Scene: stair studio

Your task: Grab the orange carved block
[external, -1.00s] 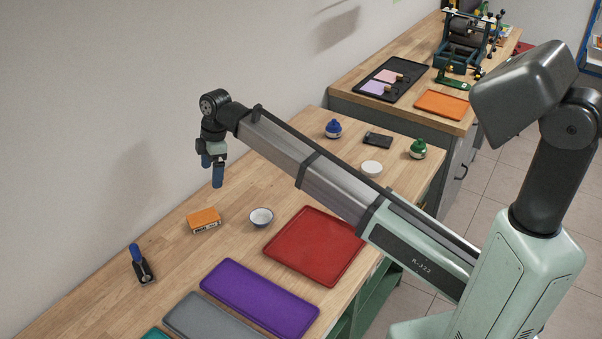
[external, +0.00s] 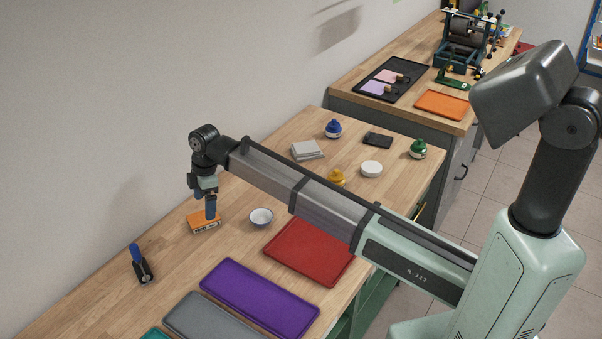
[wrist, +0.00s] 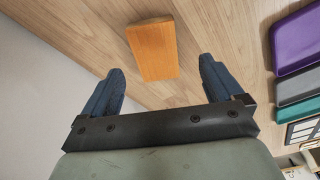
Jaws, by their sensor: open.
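The orange carved block (external: 204,221) lies flat on the wooden table, with a light side face toward the front in the external view. In the wrist view the block (wrist: 152,50) lies just beyond my fingertips, roughly midway between the two fingers. My gripper (external: 204,208) is open and empty, pointing down above the block, and one blue finger overlaps it in the external view. My gripper's two blue fingers (wrist: 162,72) are spread wider than the block in the wrist view. I cannot tell the exact height gap.
A small white bowl (external: 261,217) stands right of the block. A blue-handled tool (external: 140,262) lies to its left. Red (external: 308,252), purple (external: 258,298) and grey (external: 205,320) trays lie toward the front. The wall (external: 90,130) is close behind.

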